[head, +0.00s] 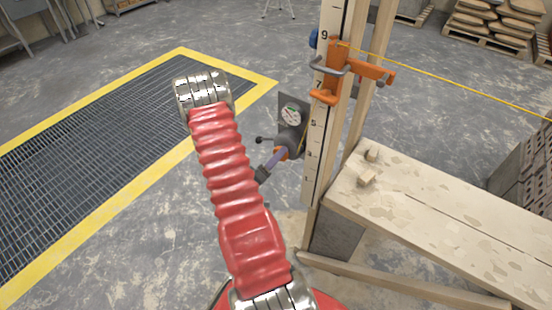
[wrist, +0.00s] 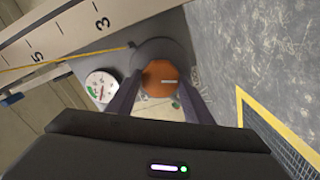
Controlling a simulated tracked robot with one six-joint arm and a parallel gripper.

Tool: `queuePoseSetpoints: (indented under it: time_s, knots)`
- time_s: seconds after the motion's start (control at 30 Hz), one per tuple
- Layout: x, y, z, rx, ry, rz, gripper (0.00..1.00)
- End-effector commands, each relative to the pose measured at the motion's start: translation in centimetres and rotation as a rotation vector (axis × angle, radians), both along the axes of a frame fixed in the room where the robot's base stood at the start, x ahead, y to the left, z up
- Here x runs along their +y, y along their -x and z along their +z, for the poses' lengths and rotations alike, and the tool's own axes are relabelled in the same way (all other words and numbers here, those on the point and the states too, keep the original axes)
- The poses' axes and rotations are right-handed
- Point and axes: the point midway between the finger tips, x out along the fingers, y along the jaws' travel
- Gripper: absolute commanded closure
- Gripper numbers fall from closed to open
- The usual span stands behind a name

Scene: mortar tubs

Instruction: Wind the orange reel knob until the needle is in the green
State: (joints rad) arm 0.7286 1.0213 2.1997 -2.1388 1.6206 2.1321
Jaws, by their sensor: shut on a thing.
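The orange reel knob (wrist: 160,78) sits on a dark round reel (wrist: 163,52), with a pale mark on its face. My gripper (wrist: 161,84) is shut on the knob, one finger on each side. The white round gauge (wrist: 102,88) is beside the reel and also shows in the head view (head: 291,116). It has a green part and a small red part; the needle is too small to place surely against the green.
A graduated wooden post (head: 321,120) carries an orange clamp (head: 340,72) with a yellow line (head: 450,84) running right. A mortar-spotted plank bench (head: 440,210) stands right of the post. A yellow-edged floor grating (head: 90,150) lies left.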

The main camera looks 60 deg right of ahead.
Motion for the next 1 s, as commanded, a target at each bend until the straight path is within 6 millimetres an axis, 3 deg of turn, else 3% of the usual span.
queuePoseSetpoints:
  time_s: [0.33,0.37,0.6,1.0]
  knots:
    - [0.08,0.26,-0.45,-0.001,-0.012,-0.004,0.76]
    - [0.08,0.27,-0.46,0.0,-0.012,-0.004,0.53]
    - [0.06,0.14,-0.29,0.0,-0.008,-0.002,0.36]
    - [0.48,-0.07,-0.18,-0.002,-0.004,0.0,0.35]
